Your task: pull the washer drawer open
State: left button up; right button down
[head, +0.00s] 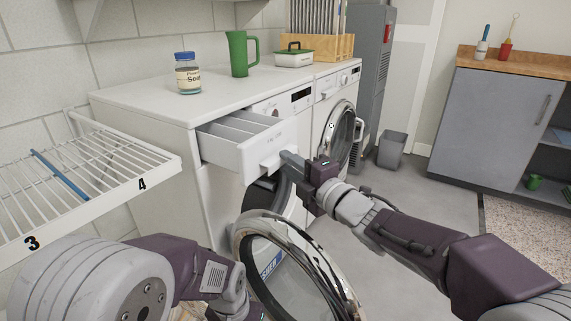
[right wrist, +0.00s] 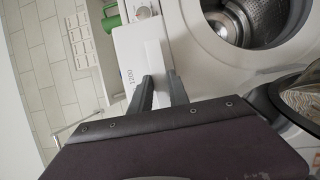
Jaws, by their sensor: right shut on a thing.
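The washer (head: 155,105) is a white machine on the left of a pair. Its drawer (head: 234,146) stands pulled out from the front, and its divided inside shows from above. My right gripper (head: 283,164) is at the drawer's front, shut on the drawer handle (head: 268,163). In the right wrist view the two fingers (right wrist: 160,92) close on the handle, next to the drawer front (right wrist: 126,48). The washer's round door (head: 290,270) hangs open below the drawer. My left arm comes in at the lower left; its gripper (head: 250,312) is mostly cut off by the bottom edge.
A jar (head: 188,77), a green jug (head: 240,52) and a lidded box (head: 293,57) stand on the machine tops. A white wire rack (head: 85,185) with numbered edge is at left. A second machine with an open round door (head: 339,133) is at right. Floor (head: 430,200) is clear there.

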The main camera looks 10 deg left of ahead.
pick_arm(q)
jog(key=shift+s+d, duration=0.15)
jog(key=shift+d, duration=0.2)
pick_arm(e)
jog(key=shift+s+d+f, duration=0.3)
jog(key=shift+d+f, duration=0.1)
jog(key=shift+d, duration=0.2)
jog(key=c, duration=1.3)
grip_release()
jog(key=shift+r, duration=0.15)
pick_arm(q)
notch_tip(320, 180, up, 3)
jog(key=p, duration=0.3)
pick_arm(e)
jog(key=v, duration=0.9)
